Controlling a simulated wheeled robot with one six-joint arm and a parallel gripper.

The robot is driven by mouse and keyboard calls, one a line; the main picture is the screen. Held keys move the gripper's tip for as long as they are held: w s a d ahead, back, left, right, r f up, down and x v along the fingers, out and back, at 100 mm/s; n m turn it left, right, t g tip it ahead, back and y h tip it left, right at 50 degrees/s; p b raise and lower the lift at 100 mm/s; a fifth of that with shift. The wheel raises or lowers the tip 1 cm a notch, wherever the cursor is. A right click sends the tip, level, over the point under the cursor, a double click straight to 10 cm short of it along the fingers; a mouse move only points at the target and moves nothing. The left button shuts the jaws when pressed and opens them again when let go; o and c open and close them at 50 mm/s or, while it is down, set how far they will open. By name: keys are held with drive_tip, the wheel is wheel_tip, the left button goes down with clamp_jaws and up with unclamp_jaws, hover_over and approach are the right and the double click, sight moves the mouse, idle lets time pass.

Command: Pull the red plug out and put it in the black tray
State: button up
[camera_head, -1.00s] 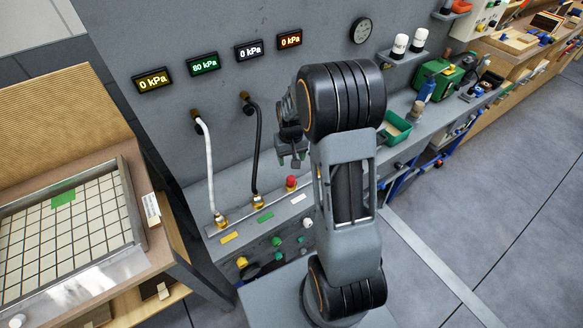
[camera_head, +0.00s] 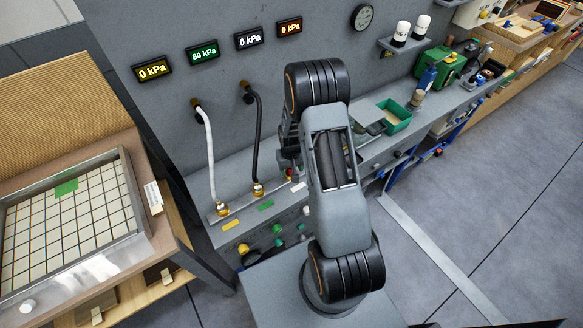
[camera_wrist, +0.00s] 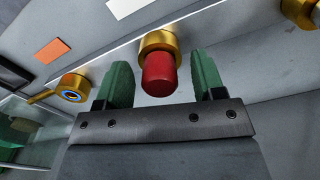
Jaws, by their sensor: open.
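The red plug (camera_wrist: 160,75) sits in a brass socket (camera_wrist: 158,42) on the grey panel in the wrist view. My gripper (camera_wrist: 160,62) is open, with one green finger on each side of the plug and a visible gap on both sides. In the head view, my arm hides most of the plug; only a bit of red (camera_head: 289,173) shows beside my gripper. A dark, flat thing (camera_head: 376,128) lies on the ledge right of my arm, partly hidden; I cannot tell whether it is the black tray.
A white hose (camera_head: 210,165) and a black hose (camera_head: 258,140) rise from brass fittings left of my gripper. Another brass fitting (camera_wrist: 74,87) is close to the left finger. A green bin (camera_head: 394,116) stands on the ledge to the right.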

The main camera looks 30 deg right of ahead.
drive_tip(key=c, duration=1.1)
drive_tip(key=shift+r, duration=0.2)
drive_tip(key=shift+r+p, duration=1.1)
drive_tip(key=shift+r, duration=0.6)
